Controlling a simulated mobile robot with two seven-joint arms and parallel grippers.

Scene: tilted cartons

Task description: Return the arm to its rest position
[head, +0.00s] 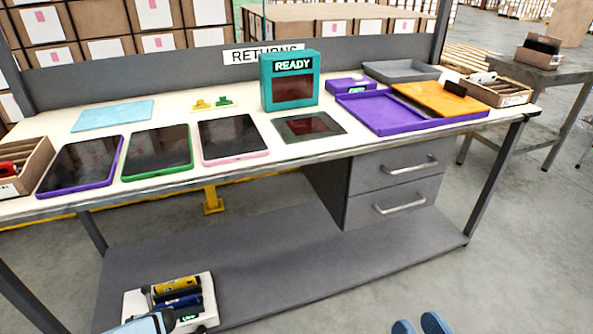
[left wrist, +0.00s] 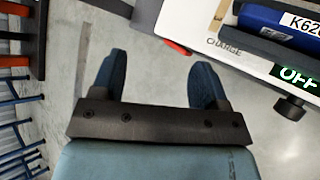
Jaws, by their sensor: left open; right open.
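My right gripper (head: 420,325) shows at the bottom edge of the head view as two blue fingertips held apart, with nothing between them, over the bare floor in front of the bench. A light blue part of my left arm shows at the bottom left of the head view, beside a white charger (head: 208,284). In the left wrist view my left gripper (left wrist: 160,82) has its two dark blue fingers wide apart and empty above the grey floor. The charger (left wrist: 262,52) is at the upper right there, apart from the fingers, with "CHARGE" and "OFF" on it.
The bench (head: 385,148) carries several tablets, a teal READY box (head: 290,80), a purple tray (head: 385,113) and an orange panel (head: 438,98). Below are grey drawers (head: 395,185) and a low shelf (head: 270,255). Floor at the right front is clear.

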